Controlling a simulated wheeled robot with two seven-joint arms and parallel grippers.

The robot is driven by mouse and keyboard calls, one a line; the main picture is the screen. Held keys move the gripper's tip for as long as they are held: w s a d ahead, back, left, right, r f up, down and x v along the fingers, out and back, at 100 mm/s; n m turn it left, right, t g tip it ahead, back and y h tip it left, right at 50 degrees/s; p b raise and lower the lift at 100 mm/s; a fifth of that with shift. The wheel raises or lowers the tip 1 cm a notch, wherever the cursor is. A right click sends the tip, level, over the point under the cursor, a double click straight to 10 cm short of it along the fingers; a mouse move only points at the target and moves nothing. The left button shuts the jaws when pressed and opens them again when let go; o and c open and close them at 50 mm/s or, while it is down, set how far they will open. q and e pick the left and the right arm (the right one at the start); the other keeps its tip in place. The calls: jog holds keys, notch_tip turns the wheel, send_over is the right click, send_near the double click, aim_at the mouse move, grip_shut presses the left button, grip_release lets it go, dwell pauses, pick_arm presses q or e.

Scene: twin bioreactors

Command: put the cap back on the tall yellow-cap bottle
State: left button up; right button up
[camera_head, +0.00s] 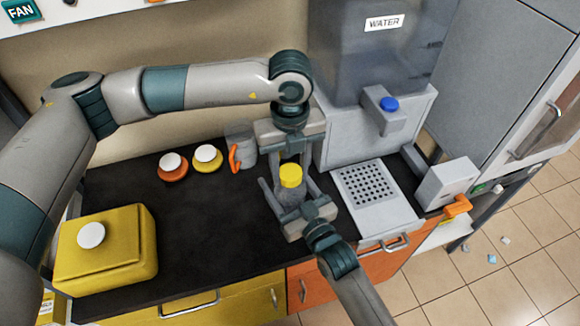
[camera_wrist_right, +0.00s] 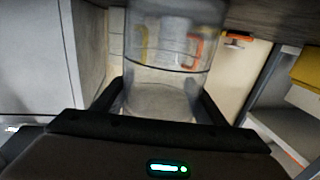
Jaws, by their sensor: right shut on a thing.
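A clear bottle (camera_wrist_right: 165,80) stands between the two dark fingers of my right gripper (camera_wrist_right: 158,105) in the wrist view. My right gripper is shut on its body. In the head view the bottle (camera_head: 289,196) is upright at the counter's front, partly hidden by the grippers. A yellow cap (camera_head: 290,176) shows at its top; whether it is seated or just above the neck is unclear. My left gripper (camera_head: 291,160) points down from above, right over the cap. Its fingertips are hard to make out, so its grip on the cap is unclear.
A water tank with a blue tap (camera_head: 389,104) and a perforated drip tray (camera_head: 378,192) stand to the right. A jug with an orange handle (camera_head: 235,157), two white-knobbed round items (camera_head: 207,158) and a yellow box (camera_head: 110,250) stand to the left. The middle-left counter (camera_head: 205,225) is clear.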

pick_arm(q)
jog(key=m, duration=0.4)
jog(key=shift+m, duration=0.4)
jog(key=m, duration=0.8)
jog(key=shift+m, duration=0.4)
jog(key=m, duration=0.8)
jog(key=shift+m, duration=0.4)
jog(key=m, duration=0.8)
jog(key=shift+m, duration=0.3)
jog(key=m, duration=0.4)
jog(key=o, duration=1.2)
jog(key=shift+f, duration=0.1)
